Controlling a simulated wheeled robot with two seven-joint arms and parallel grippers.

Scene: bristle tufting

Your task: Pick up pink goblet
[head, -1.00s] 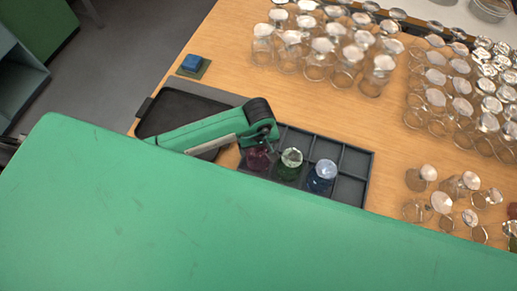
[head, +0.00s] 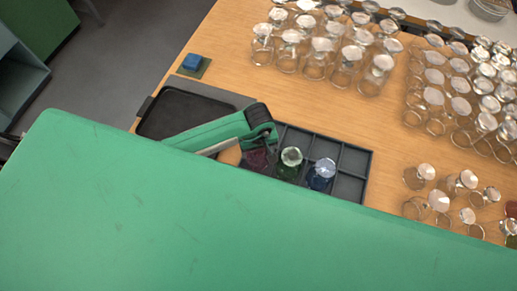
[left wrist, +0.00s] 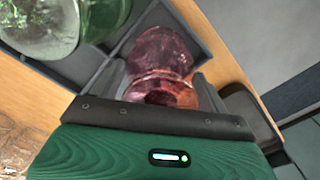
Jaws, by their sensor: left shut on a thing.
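The pink goblet (head: 256,157) stands in the left end of a dark divided tray (head: 352,160), partly hidden by my left gripper (head: 266,140). In the left wrist view the pink goblet (left wrist: 160,52) lies between the two fingers of my left gripper (left wrist: 160,90), which is shut on it. I cannot tell whether the goblet's base touches the tray floor. My right gripper is not in view.
A green goblet (head: 290,163) and a blue goblet (head: 321,174) stand beside it in the tray. Rows of clear glasses (head: 318,62) fill the back and right. A black tray (head: 180,112) and a blue block (head: 192,62) are at left. A green surface hides the foreground.

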